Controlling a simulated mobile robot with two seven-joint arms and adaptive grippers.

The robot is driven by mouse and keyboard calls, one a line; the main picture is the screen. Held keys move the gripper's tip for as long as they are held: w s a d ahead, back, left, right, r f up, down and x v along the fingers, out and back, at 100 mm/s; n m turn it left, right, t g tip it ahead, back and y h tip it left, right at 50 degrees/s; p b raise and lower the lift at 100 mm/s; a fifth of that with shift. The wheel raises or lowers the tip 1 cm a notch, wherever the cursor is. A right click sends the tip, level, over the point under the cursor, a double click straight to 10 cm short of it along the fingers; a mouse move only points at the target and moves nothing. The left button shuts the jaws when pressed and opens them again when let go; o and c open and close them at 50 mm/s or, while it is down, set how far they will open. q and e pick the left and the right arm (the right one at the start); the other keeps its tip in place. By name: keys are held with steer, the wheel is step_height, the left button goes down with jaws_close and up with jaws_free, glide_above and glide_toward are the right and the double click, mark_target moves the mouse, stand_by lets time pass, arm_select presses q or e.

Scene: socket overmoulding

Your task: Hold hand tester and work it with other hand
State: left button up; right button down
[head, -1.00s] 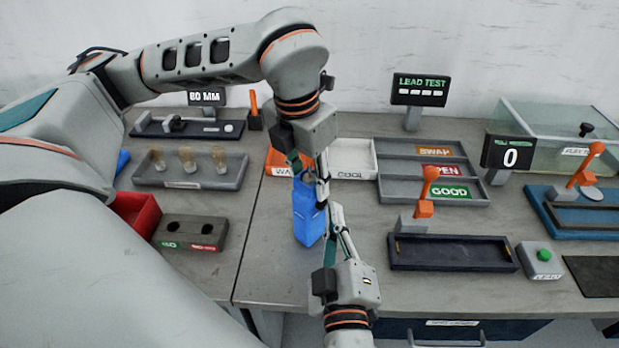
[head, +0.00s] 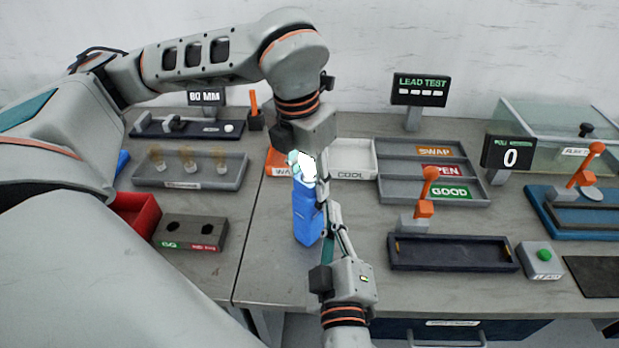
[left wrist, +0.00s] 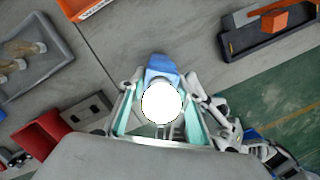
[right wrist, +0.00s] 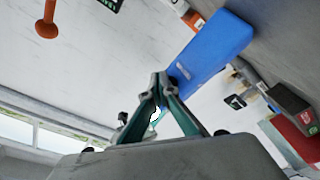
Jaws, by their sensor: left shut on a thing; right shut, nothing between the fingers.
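The blue hand tester (head: 307,212) is upright in the head view, left of the middle. My left gripper (head: 306,170) comes down from above and is shut on its upper end. A bright white glow covers the tester's top and part of the fingers; it also shows as a white disc in the left wrist view (left wrist: 161,103). My right gripper (head: 325,205) is shut and empty, its tips close against the tester's right side. In the right wrist view its fingertips (right wrist: 158,82) are beside the blue body (right wrist: 212,55); I cannot tell whether they touch.
An orange bin and a white COOL bin (head: 352,158) are behind the tester. The grey sorting tray (head: 400,190) is at back right. A dark fixture (head: 450,253) with an orange lever is at right. A red bin (head: 135,213) and two-hole block (head: 190,232) are at left.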

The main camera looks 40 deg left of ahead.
steer(key=shift+s+d, duration=0.1)
steer(key=shift+d, duration=0.15)
steer(key=d, duration=0.6)
steer(key=shift+s, duration=0.35)
stand_by(0.3)
arm_select(q)
steer(key=o, duration=1.2)
